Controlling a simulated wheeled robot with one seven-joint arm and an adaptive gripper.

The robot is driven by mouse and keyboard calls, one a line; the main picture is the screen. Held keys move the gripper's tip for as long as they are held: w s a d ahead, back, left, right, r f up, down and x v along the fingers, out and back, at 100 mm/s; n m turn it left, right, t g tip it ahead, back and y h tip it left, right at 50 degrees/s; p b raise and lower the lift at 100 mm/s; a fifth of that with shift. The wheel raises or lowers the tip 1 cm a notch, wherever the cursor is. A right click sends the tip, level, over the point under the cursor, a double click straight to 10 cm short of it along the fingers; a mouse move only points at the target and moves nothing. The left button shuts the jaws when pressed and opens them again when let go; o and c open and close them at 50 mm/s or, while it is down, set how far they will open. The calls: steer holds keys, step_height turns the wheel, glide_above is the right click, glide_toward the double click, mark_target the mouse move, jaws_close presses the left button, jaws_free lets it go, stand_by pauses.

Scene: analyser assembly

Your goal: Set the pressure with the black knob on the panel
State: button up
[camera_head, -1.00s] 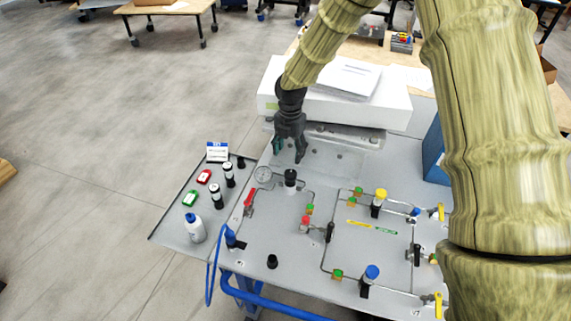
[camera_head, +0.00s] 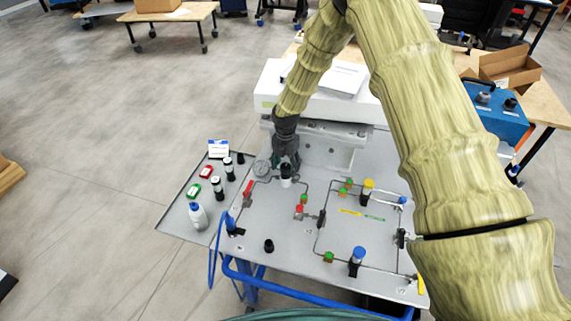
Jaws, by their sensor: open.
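The black knob (camera_head: 286,169) sits on top of a white regulator body on the grey panel (camera_head: 270,215), near the panel's back left. A round pressure gauge (camera_head: 262,168) is just left of it. My gripper (camera_head: 286,160) is open and points down over the knob, its fingers close to it. Whether the fingers straddle or touch the knob cannot be told at this size. The gauge's reading is too small to make out.
A red-handled valve (camera_head: 247,189) stands left of the regulator, with pipes and several coloured valves to the right. A side tray (camera_head: 172,222) holds bottles and cases. A white box (camera_head: 320,105) stands behind. A blue hose (camera_head: 213,265) hangs at the left.

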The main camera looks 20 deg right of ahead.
steer(key=shift+w+f, duration=0.35)
steer(key=shift+c, duration=0.6)
steer(key=shift+s+r, duration=0.1)
steer(key=shift+r, duration=0.05)
steer(key=c, duration=0.9)
